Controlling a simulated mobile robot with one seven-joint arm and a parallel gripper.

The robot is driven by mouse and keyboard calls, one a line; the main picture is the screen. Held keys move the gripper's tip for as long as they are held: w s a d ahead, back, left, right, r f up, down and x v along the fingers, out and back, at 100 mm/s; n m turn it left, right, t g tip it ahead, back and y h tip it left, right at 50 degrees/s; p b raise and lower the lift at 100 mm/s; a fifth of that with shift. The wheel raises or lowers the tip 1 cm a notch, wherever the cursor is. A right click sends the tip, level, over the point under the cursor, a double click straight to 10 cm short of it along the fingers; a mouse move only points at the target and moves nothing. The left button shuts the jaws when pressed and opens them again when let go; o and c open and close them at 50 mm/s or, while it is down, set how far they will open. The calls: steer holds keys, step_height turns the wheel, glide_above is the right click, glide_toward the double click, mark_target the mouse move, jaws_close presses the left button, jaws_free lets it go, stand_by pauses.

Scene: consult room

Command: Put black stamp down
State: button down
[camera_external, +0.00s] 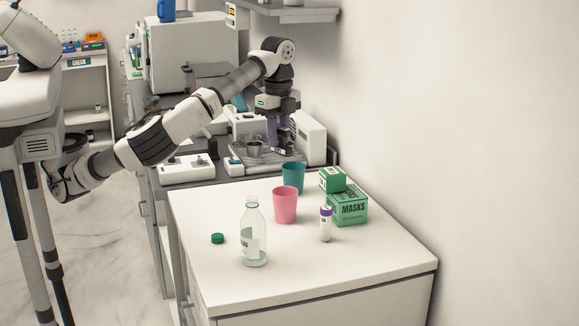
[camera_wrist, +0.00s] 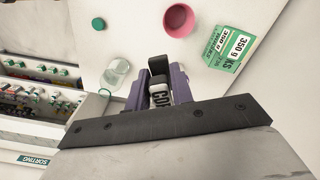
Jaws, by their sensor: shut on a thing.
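My gripper (camera_external: 279,143) is at the end of the outstretched arm, above the grey tray-like surface behind the white counter. Its purple fingers are shut on the black stamp (camera_external: 280,151), which hangs low between them. In the wrist view, my gripper (camera_wrist: 158,92) holds the same black stamp (camera_wrist: 158,65), with a white label carrying partly hidden dark letters. I cannot tell whether the stamp's underside touches anything.
On the counter (camera_external: 330,268) stand a clear bottle (camera_external: 253,238), green cap (camera_external: 217,238), pink cup (camera_external: 285,206), teal cup (camera_external: 293,177), purple-capped vial (camera_external: 326,226) and green masks box (camera_external: 348,208). A metal cup (camera_external: 254,149) is left of my gripper. The counter's front is clear.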

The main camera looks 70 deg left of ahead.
steer(key=s+a+f+n, duration=0.1)
steer(key=s+a+n, duration=0.35)
steer(key=a, duration=0.65)
steer(key=s+a+n, duration=0.4)
steer(key=s+a, duration=0.1)
steer(key=a, duration=0.6)
steer(key=f, duration=0.5)
steer(key=f+p, duration=0.1)
steer(key=f, duration=0.9)
steer(key=shift+s+a+f, duration=0.15)
steer(key=shift+s+a, duration=0.05)
steer(key=shift+a, duration=0.2)
steer(key=shift+f+p, duration=0.5)
steer(key=shift+f, duration=1.95)
steer(key=shift+f, duration=0.1)
steer(key=shift+f+b, duration=0.15)
steer(key=shift+b, duration=0.15)
steer(key=c, duration=1.2)
jaws_free()
steer(key=shift+r, duration=0.2)
